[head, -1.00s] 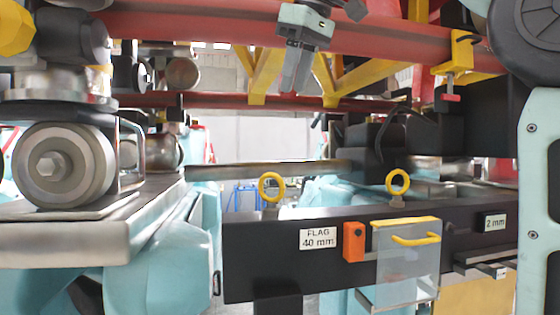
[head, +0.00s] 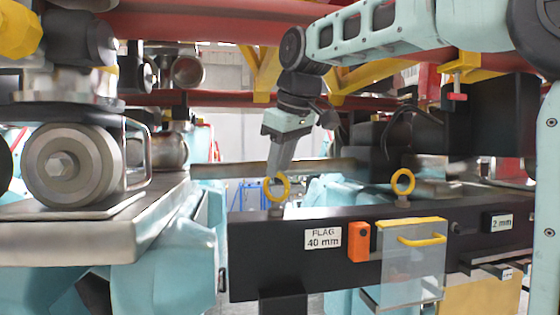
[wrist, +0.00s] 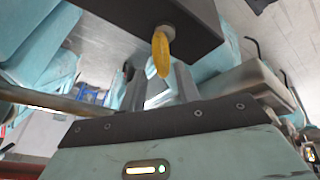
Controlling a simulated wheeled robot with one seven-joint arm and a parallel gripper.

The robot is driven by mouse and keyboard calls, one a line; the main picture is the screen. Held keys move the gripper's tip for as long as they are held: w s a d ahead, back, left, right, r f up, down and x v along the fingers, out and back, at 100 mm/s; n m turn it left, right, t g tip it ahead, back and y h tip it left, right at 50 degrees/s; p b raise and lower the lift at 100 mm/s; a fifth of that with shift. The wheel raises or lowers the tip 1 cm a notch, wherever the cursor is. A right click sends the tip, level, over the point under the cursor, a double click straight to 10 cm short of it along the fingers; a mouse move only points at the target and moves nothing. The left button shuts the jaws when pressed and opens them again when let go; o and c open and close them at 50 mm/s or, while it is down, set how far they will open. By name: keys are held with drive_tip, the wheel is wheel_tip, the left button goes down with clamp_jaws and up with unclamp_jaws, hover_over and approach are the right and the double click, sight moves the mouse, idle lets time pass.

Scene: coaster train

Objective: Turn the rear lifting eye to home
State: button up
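Two yellow ring-shaped lifting eyes stand on the dark beam (head: 265,255). The left eye (head: 288,188) and the right eye (head: 412,183) both show as open rings in the head view. I cannot tell from the pictures which one the task calls rear. My gripper (head: 277,172) points down at the left eye, its fingertips at the top of the ring. In the wrist view, the eye (wrist: 162,52) appears nearly edge-on, between and just beyond the tips of my spread fingers (wrist: 155,72). The fingers look apart; contact with the ring is not visible.
The beam carries a "FLAG 40 mm" label (head: 323,238), an orange block (head: 359,242), a clear panel with a yellow handle (head: 422,240) and a "2 mm" label (head: 501,223). A large wheel (head: 70,165) stands left. Red rails (head: 200,27) and yellow braces run overhead.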

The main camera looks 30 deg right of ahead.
drive_tip(key=shift+w+f, duration=0.1)
drive_tip(key=shift+f, duration=0.15)
clamp_jaws()
drive_tip(key=shift+m, duration=0.3)
